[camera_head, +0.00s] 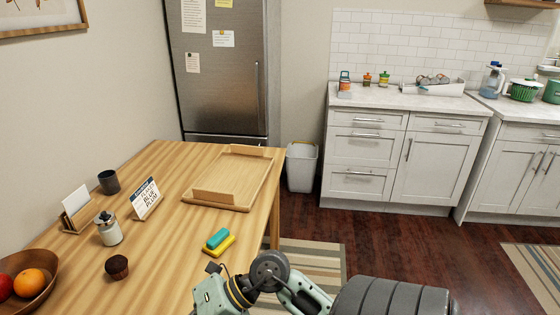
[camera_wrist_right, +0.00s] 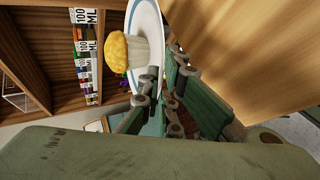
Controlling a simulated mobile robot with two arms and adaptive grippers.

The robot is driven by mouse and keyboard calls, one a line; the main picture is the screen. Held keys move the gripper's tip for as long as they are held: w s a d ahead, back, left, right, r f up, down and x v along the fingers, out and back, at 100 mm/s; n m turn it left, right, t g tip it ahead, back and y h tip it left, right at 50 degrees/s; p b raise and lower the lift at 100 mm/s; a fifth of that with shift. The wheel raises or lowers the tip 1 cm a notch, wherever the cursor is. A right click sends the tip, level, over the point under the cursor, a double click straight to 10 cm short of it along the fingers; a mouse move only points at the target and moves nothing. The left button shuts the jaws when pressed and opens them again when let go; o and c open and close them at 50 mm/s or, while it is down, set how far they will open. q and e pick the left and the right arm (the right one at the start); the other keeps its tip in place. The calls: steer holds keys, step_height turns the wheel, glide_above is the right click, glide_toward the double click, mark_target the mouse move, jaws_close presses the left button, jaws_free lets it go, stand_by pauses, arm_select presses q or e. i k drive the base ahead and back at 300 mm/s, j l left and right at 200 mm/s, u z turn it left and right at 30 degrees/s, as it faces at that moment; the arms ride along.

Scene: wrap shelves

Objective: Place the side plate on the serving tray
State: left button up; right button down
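The side plate (camera_wrist_right: 155,62) is white with a blue rim and shows in the right wrist view, with a yellow-topped muffin (camera_wrist_right: 124,52) on it. My right gripper (camera_wrist_right: 162,90) has its fingers on both sides of the plate's near rim and is shut on it. The plate is held above a wooden surface. The serving tray (camera_head: 232,180), light wood with raised ends, lies empty on the table in the head view. My right arm comes in at the bottom of that view; its fingers and the plate are outside the picture. My left gripper is not in view.
The wooden table (camera_head: 165,235) also bears a yellow and teal sponge (camera_head: 218,242), a sign (camera_head: 146,198), a jar (camera_head: 108,229), a dark muffin (camera_head: 117,266), a dark cup (camera_head: 109,182) and a fruit bowl (camera_head: 38,290). A white bin (camera_head: 301,167) stands beyond the table.

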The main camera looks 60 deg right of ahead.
mark_target(232, 180)
steer(key=l+z, duration=0.1)
steer(key=l, duration=0.4)
steer(key=i+l+z, duration=0.1)
steer(key=l, duration=0.9)
steer(key=i+l+z, duration=0.15)
steer(key=l, duration=0.35)
steer(key=i+l+z, duration=0.1)
steer(key=l, duration=0.4)
steer(key=i+l+z, duration=0.1)
steer(key=l, duration=0.4)
